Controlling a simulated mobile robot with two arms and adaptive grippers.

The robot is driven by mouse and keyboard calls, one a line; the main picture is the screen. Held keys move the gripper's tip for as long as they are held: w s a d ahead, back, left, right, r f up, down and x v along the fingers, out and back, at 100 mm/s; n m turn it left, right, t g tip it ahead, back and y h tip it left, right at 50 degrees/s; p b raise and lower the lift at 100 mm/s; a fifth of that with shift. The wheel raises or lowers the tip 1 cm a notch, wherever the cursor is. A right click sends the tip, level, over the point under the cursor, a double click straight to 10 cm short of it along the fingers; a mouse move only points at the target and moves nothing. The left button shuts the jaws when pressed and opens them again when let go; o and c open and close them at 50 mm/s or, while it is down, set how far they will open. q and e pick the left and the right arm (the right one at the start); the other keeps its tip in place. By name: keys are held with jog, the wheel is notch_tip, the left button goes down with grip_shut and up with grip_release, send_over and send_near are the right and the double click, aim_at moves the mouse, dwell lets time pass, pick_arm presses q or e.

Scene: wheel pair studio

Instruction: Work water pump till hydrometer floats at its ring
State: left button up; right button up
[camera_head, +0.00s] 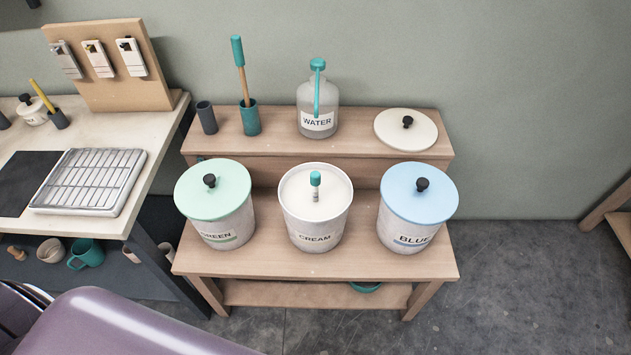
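The water pump bottle (318,109) is a clear bottle labelled WATER with a teal pump head and spout, standing on the raised back shelf behind the cream bucket. The spout points toward the cream bucket (315,228), which is open and full of pale glaze. The hydrometer (315,185) stands upright in the glaze with a teal top and a pale stem. Its ring and lower part cannot be made out. Neither gripper is in view.
A green-lidded bucket (216,207) and a blue-lidded bucket (417,208) flank the cream one. A cream lid (405,129) lies on the shelf at right. A teal cup (249,119) holding a tool and a dark cup (207,117) stand at left.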

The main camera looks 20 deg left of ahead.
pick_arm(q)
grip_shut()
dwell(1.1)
